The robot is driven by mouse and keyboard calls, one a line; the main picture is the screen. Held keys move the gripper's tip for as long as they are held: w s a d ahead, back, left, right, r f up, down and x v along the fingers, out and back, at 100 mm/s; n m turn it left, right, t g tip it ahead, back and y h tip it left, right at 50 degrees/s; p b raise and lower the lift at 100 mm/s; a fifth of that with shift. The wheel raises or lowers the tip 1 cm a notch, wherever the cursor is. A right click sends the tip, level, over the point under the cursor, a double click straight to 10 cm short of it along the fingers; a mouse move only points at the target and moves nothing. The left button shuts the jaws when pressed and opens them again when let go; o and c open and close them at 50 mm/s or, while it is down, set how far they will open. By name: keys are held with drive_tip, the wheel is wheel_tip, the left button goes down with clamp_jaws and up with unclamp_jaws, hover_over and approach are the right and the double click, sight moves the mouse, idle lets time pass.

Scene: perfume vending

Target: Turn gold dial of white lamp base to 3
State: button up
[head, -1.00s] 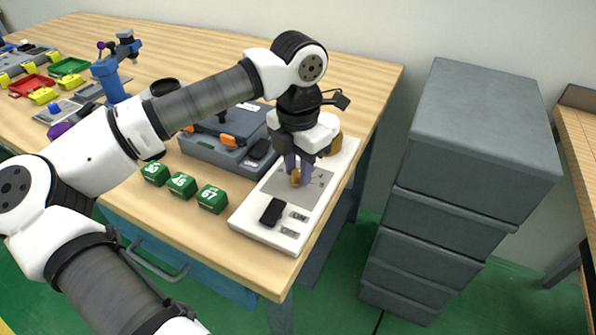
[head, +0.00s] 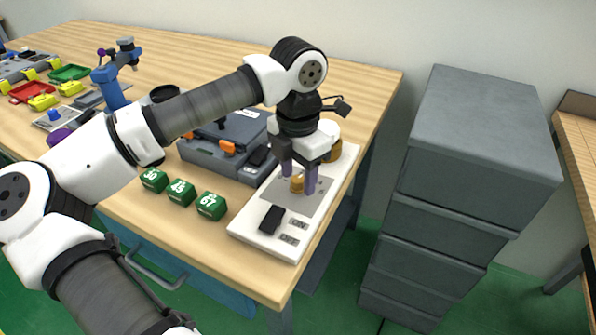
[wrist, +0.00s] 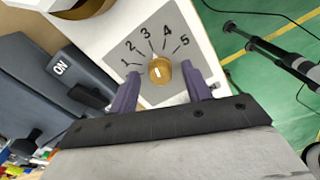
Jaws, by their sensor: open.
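The white lamp base (head: 256,232) lies at the right front of the table. Its gold dial (head: 297,184) stands on a grey panel and also shows in the wrist view (wrist: 160,71), among the numbers 1 to 5. A short white mark on the dial points roughly toward 3 in the wrist view; the exact angle is hard to tell. My gripper (head: 299,181) is open over the panel, pointing down. Its two purple fingers stand on either side of the dial, with visible gaps to it.
A black switch (head: 271,219) with ON and OFF labels sits at the lamp base's front. A grey case (head: 205,160) and several green numbered blocks (head: 182,192) lie to the left. A grey drawer cabinet (head: 480,140) stands right of the table, across a gap.

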sight(298, 179)
wheel_tip(298, 179, up, 14)
idle(0.6)
drive_tip(key=shift+s+f, duration=0.1)
drive_tip(key=shift+f, duration=0.05)
